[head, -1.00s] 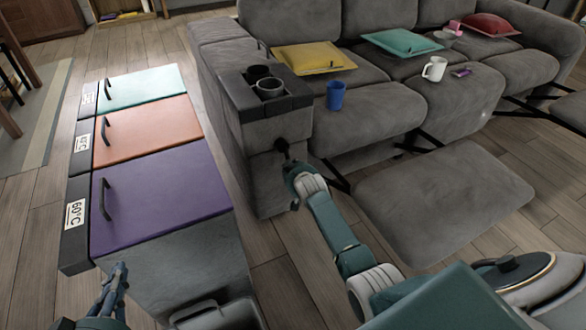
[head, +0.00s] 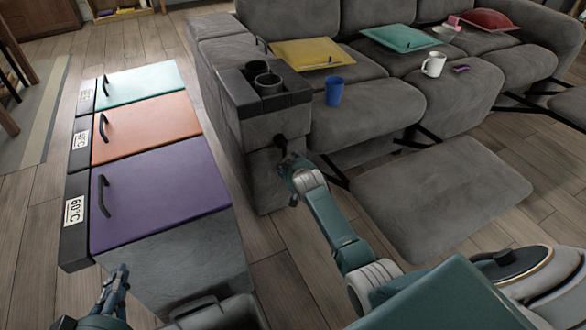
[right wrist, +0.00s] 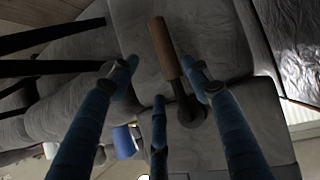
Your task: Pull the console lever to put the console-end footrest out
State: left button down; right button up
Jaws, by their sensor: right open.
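The console lever (right wrist: 164,48) has a wooden handle and a dark round pivot. In the right wrist view it lies between the spread fingers of my right gripper (right wrist: 160,78), with no clear grip on it. In the head view, my right gripper (head: 290,168) is at the console's front face, just below the lever's dark base (head: 280,142). The console (head: 262,128) has two dark cup holders. A grey footrest pad (head: 440,200) extends on dark struts in front of the console-end seat (head: 372,112). My left gripper (head: 118,290) is at the lower left, its jaw state unclear.
A blue cup (head: 334,91) stands on the console-end seat and a white mug (head: 434,64) on the middle seat. Left is a cabinet with purple (head: 160,190), orange and teal lids. Bare wood floor (head: 225,225) lies between it and the sofa.

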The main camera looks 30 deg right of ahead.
jog(key=v, duration=1.2)
jog(key=shift+w, duration=0.1)
